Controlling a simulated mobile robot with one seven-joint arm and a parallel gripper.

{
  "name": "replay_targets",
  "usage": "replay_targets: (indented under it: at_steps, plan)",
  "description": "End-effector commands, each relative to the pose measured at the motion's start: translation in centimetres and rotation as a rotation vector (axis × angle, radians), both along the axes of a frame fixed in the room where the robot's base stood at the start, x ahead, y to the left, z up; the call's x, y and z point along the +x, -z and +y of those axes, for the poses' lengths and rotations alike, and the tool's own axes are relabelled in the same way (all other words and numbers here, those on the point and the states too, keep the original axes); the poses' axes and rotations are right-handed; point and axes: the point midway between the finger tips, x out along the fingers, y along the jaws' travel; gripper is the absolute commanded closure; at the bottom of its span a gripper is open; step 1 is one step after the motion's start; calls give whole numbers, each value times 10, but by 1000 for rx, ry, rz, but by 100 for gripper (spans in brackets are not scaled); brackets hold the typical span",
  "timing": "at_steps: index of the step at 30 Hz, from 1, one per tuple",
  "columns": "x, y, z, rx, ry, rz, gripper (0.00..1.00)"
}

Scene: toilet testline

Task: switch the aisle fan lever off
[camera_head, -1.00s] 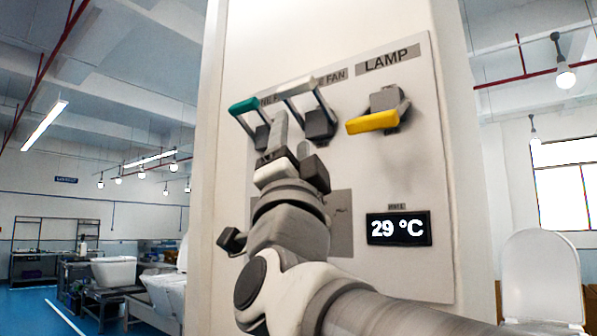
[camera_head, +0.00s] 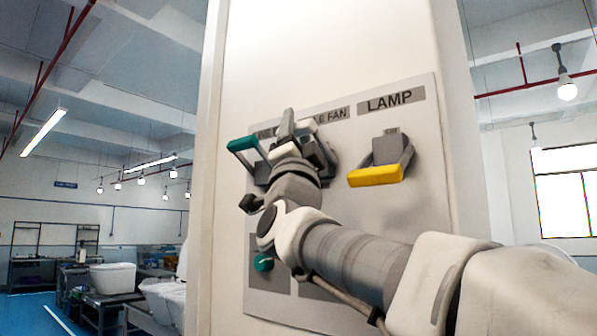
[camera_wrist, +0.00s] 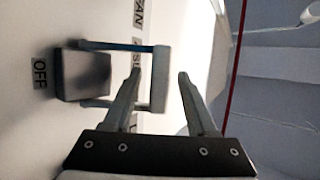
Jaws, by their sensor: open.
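The control panel on the white column has a grey-handled lever, the aisle fan lever (camera_head: 309,126), under a partly hidden label ending in "E FAN". My gripper (camera_head: 306,134) is at this lever, covering much of it in the head view. In the wrist view, my open gripper (camera_wrist: 157,85) has one finger on each side of the lever's crossbar (camera_wrist: 160,80). The left finger overlaps the lever frame. Contact cannot be told. A sign reading "OFF" (camera_wrist: 40,72) is beside the lever's dark block (camera_wrist: 84,76).
A teal lever (camera_head: 243,144) is close on the left. A yellow lever (camera_head: 376,176) under the LAMP label (camera_head: 390,99) is on the right. A teal knob (camera_head: 263,263) is lower on the panel. My arm crosses the panel's lower part.

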Motion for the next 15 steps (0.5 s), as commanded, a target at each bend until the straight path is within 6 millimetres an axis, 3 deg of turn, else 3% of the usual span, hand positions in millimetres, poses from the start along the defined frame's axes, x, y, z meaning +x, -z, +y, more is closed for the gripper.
replay_targets:
  at_steps: [3, 13, 15]
  plan:
    - [6, -8, -1, 1, 1, -1, 43]
    - [8, -9, -1, -1, 1, 0, 43]
    - [8, -9, -1, 0, 0, 0, 52]
